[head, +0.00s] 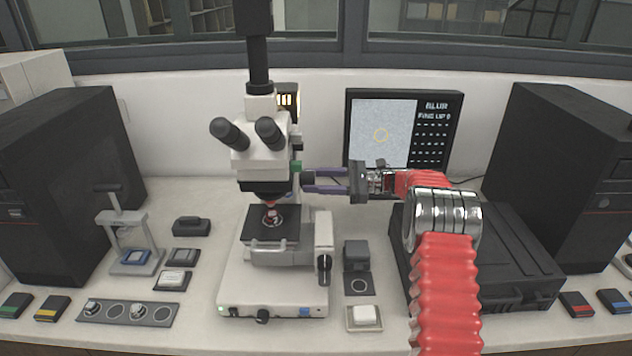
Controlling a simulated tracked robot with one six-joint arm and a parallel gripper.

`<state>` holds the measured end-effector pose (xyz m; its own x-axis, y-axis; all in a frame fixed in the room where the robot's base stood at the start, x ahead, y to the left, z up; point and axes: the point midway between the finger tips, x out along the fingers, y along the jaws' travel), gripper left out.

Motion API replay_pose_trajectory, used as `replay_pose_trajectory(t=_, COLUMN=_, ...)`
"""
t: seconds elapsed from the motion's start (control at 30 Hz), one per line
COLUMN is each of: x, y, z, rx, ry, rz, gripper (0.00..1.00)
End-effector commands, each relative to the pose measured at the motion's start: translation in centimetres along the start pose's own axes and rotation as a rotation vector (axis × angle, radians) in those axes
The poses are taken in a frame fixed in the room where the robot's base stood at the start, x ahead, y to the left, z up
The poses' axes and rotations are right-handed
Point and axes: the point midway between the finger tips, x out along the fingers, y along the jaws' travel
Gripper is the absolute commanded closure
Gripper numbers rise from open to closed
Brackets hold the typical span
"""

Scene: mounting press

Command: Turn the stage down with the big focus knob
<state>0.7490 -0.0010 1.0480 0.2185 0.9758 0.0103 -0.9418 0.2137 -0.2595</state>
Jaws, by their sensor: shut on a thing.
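The white microscope (262,160) stands left of centre, with black eyepieces and a camera on top. Its black stage (258,238) carries a small round specimen right under the objective (270,208); I cannot tell the gap. My gripper (306,181) reaches in from the right, with two purple fingers at the right side of the microscope's stand. It is shut on what seems to be the big focus knob, mostly hidden at the fingertips. A green part shows just above the tips.
A black knob (324,265) hangs at the stage's right. A black case (515,262) lies under my arm. Dark cabinets (60,185) and (570,180) stand at both sides. A small press (128,235), sample blocks and a holder strip (128,313) lie on the left.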

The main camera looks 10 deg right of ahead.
Motion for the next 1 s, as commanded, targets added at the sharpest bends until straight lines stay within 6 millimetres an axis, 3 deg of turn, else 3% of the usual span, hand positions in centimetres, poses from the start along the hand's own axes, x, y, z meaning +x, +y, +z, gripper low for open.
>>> replay_pose_trajectory(t=1.0, x=0.06, y=0.05, z=-0.19, rx=-0.963, ry=-0.026, rz=0.008, gripper=0.83)
